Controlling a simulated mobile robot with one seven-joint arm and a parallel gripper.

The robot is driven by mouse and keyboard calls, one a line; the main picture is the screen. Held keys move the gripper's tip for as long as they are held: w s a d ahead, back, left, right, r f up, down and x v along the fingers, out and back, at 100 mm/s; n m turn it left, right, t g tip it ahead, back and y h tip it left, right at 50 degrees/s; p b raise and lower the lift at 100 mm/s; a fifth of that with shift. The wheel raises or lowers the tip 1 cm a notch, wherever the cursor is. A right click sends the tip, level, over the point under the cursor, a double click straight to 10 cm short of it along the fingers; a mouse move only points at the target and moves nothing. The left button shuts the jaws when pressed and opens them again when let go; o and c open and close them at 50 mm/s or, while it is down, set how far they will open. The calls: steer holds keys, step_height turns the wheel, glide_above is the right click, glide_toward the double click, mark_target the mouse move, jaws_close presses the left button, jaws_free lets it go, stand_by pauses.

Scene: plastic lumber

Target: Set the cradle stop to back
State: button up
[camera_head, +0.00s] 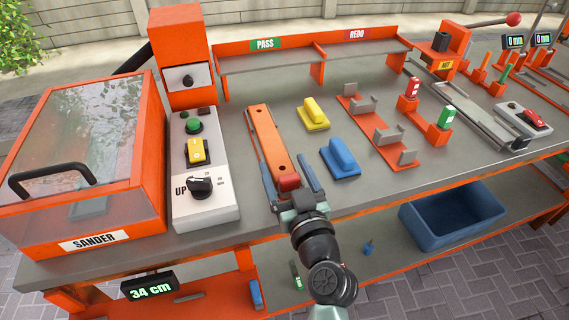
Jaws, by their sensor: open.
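The cradle (251,150) is a narrow grey-railed holder on the bench, in the middle of the head view. A long orange board (263,138) with dark holes lies in it, running away from me. A dark red rounded piece (289,182) is at the board's near end; it may be the cradle stop, but I cannot tell for sure. My gripper (290,179) is at this near end, open, with one finger on each side of the red piece. Whether the fingers touch it is not clear. My gripper's body and wrist hide the front of the cradle.
An orange sander (92,240) and its control panel (207,205) stand to the left. Yellow (314,115) and blue (341,158) handled blocks and an orange rack (377,130) lie to the right. A blue bin (452,222) is on the lower shelf.

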steer(key=shift+w, duration=0.25)
jaws_close()
stand_by(0.3)
stand_by(0.9)
